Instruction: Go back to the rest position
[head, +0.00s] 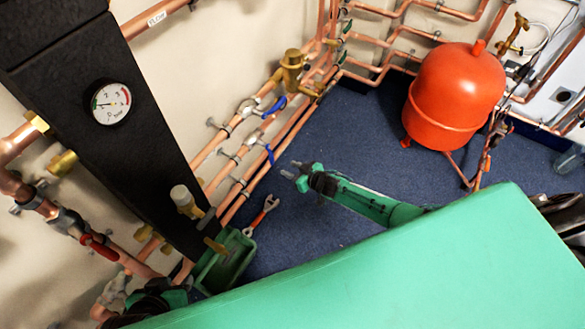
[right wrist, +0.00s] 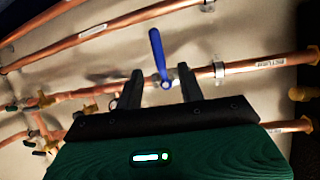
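My right gripper (head: 292,174) reaches in over the blue floor in the head view, its grey fingertips pointing left to the pipes. In the right wrist view its two dark fingers (right wrist: 162,88) stand apart. A blue valve lever (right wrist: 157,52) rises from a copper pipe in the gap between them. A blue lever also shows close to the fingertips in the head view (head: 270,153). I cannot tell whether the fingers touch the valve. My left gripper (head: 150,300) is a dark shape at the lower left, mostly hidden behind my green body; its fingers are unclear.
Copper pipes (head: 250,135) run along the wall. A black panel with a gauge (head: 110,103) stands at left. A green tray (head: 226,262) and a red-handled wrench (head: 262,214) lie on the floor. A red tank (head: 455,95) stands at right. Floor is free between tank and pipes.

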